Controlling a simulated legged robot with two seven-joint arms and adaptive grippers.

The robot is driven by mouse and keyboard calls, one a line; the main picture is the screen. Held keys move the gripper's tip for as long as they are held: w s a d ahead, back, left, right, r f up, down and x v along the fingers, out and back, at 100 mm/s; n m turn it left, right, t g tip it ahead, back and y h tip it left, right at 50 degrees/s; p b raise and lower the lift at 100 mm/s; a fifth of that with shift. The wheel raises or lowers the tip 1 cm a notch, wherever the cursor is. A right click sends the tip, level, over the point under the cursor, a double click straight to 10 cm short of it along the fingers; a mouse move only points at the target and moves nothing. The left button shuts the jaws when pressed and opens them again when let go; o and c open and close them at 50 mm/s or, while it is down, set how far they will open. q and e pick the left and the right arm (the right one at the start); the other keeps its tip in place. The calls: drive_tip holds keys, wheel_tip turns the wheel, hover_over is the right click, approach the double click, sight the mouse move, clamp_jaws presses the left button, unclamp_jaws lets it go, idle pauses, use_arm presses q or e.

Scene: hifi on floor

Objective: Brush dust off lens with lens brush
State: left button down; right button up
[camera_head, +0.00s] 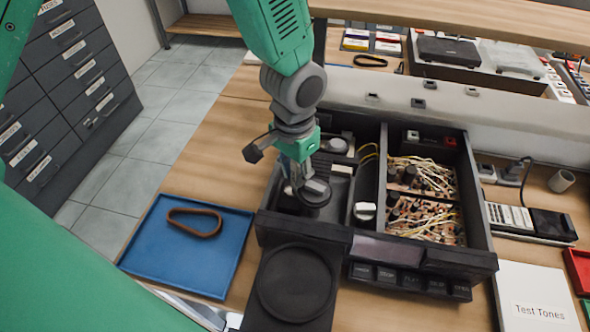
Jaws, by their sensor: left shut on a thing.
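The open hifi unit (478,205) lies on the wooden bench with its cover off and its inside showing. My left gripper (305,188) reaches down into its left compartment. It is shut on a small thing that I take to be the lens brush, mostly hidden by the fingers. A dark round part (300,204) lies just under the fingertips. I cannot make out the lens itself, nor whether the brush touches it. A dark tray with a round recess (293,284) sticks out at the hifi's front. My right gripper is not in view.
A blue tray (165,255) holding a brown belt loop (195,222) lies left of the hifi. Wiring boards (424,221) fill its right side. A raised shelf runs behind.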

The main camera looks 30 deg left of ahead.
use_arm(q)
drive_tip(key=shift+w+a+f, duration=0.1)
drive_tip(key=shift+a, duration=0.7)
drive_tip(key=shift+w+a, duration=0.1)
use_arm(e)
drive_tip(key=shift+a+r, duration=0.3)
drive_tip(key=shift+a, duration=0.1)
use_arm(q)
drive_tip(key=shift+w+a+f, duration=0.1)
drive_tip(key=shift+w, duration=0.05)
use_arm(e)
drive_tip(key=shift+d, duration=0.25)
use_arm(q)
drive_tip(key=shift+a, duration=0.3)
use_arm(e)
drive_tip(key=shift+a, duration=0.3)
use_arm(q)
drive_tip(key=shift+d+f, duration=0.15)
drive_tip(key=shift+d, duration=0.05)
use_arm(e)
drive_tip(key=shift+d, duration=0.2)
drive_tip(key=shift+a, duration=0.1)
use_arm(q)
drive_tip(key=shift+s+p, duration=0.25)
drive_tip(key=shift+p, duration=0.05)
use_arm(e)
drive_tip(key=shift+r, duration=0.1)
